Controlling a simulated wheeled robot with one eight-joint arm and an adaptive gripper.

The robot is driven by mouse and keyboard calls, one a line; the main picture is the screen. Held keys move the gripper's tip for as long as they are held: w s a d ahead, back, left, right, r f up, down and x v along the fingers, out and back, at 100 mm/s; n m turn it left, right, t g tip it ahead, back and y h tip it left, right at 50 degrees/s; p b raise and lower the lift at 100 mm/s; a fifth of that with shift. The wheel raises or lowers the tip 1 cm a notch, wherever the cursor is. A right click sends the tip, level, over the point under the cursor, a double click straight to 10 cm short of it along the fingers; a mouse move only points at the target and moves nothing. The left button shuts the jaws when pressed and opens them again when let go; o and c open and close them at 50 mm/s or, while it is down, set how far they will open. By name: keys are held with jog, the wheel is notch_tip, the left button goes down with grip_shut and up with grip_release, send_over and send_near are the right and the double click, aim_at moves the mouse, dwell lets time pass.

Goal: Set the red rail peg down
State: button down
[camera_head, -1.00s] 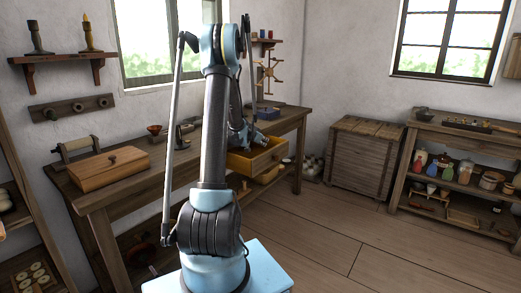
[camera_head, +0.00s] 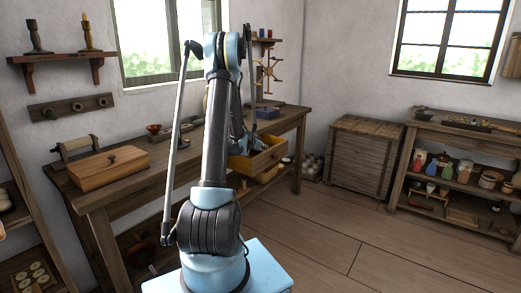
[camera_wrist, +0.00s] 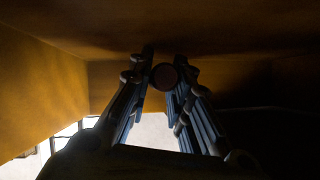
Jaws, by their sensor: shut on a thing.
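My gripper (camera_wrist: 166,72) points into a shadowed space with orange-brown wooden walls, which looks like the inside of the open drawer (camera_head: 272,159). Its two fingers are shut on a small round dark thing (camera_wrist: 165,77), seen end-on between the fingertips; this looks like the red rail peg, though its red barely shows in the shade. Whether the peg touches the wood cannot be told. In the head view my arm hides most of the gripper and all of the peg.
The drawer sticks out from the long workbench (camera_head: 142,177). A wooden box (camera_head: 110,169) and a small bowl (camera_head: 153,129) stand on the bench top. A slatted crate (camera_head: 360,157) and a shelf with jars (camera_head: 447,187) stand at the right. The floor between is clear.

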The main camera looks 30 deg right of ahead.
jog(key=shift+f, duration=0.1)
jog(key=c, duration=1.5)
grip_release()
jog(key=shift+f, duration=0.1)
jog(key=shift+o, duration=0.2)
jog(key=shift+a+r, duration=0.15)
jog(key=shift+r, duration=0.6)
jog(key=shift+v, duration=3.65)
jog(key=shift+f, duration=0.1)
